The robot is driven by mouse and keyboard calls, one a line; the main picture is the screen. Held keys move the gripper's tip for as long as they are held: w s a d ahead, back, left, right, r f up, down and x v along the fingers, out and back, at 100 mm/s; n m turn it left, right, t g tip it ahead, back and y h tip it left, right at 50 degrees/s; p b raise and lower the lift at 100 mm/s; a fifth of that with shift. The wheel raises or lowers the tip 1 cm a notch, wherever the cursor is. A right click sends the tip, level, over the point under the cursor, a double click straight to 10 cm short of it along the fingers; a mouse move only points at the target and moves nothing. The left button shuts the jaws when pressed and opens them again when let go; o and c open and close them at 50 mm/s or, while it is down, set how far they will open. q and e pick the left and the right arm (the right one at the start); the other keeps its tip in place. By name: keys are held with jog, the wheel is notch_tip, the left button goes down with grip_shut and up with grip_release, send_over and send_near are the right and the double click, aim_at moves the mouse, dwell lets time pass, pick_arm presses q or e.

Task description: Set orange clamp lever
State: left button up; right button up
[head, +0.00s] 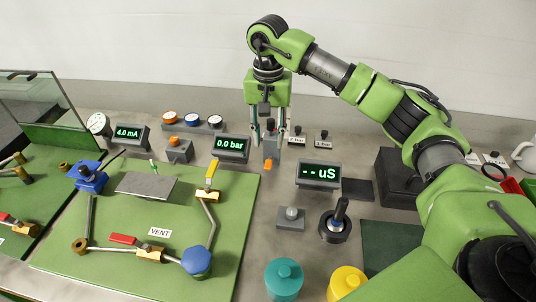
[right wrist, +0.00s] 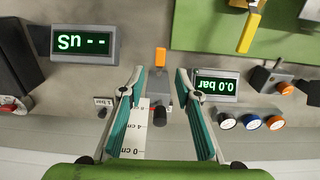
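An orange clamp lever (head: 268,163) shows as a small orange tab at the foot of a grey fixture (head: 271,144) on the grey bench, between the pressure display and the uS display. In the right wrist view the orange tab (right wrist: 160,57) lies just beyond my fingertips, midway between them. My right gripper (head: 269,143) points down over the fixture, its two fingers apart on either side of it. It is open and empty, with gaps on both sides in the right wrist view (right wrist: 160,73). My left gripper is not in view.
The 0.0 bar display (head: 231,149) stands close left, the uS display (head: 318,175) front right. A dark knob (right wrist: 160,116) and a white cm scale (right wrist: 134,132) lie between my fingers. A green board (head: 120,272) with pipes and valves fills the left front.

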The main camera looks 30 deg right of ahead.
aim_at(268, 163)
notch_tip(268, 163, down, 8)
jog(key=shift+w+p, duration=0.1)
jog(key=shift+p, duration=0.55)
grip_shut()
